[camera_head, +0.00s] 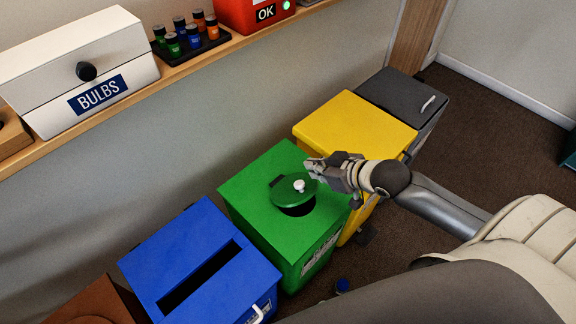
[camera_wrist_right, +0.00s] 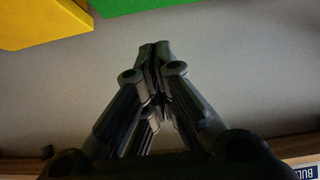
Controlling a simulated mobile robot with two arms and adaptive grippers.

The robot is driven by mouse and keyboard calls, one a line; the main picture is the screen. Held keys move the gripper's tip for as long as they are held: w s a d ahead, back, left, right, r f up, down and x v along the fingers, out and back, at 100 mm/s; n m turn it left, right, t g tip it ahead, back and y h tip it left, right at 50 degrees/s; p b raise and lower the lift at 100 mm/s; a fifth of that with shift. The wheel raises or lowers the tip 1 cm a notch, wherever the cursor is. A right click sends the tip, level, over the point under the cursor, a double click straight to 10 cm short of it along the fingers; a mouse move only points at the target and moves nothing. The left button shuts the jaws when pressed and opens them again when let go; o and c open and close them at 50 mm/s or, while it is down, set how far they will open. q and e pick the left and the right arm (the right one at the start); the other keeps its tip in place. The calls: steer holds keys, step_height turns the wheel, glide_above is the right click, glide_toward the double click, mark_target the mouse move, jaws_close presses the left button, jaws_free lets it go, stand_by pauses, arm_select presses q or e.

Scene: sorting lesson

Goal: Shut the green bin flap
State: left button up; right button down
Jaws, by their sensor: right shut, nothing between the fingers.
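The green bin (camera_head: 258,178) stands in the row between the blue and yellow bins. Its round green flap (camera_head: 290,187) has a pale knob on top and is tilted up over the hole, with the dark opening showing below it. My right gripper (camera_head: 309,168) is shut and empty, just above and to the right of the flap in the head view; whether it touches the flap cannot be told. In the right wrist view the shut fingers (camera_wrist_right: 154,46) point toward a green edge (camera_wrist_right: 125,5) of the bin. My left gripper is not in view.
The blue bin (camera_head: 185,248) with a slot is left of the green bin. The yellow bin (camera_head: 355,122) and a dark grey bin (camera_head: 400,95) stand to the right. A shelf (camera_head: 215,50) on the wall holds a bulbs box (camera_head: 75,70) and small batteries. A small blue item (camera_head: 342,285) lies on the floor.

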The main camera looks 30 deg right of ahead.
steer(key=p, duration=0.1)
glide_above(299, 184)
steer(key=f, duration=0.8)
steer(key=shift+w+a+f, duration=0.2)
steer(key=shift+s+d+f, duration=0.15)
steer(key=shift+s+f, duration=0.1)
steer(key=shift+f, duration=0.45)
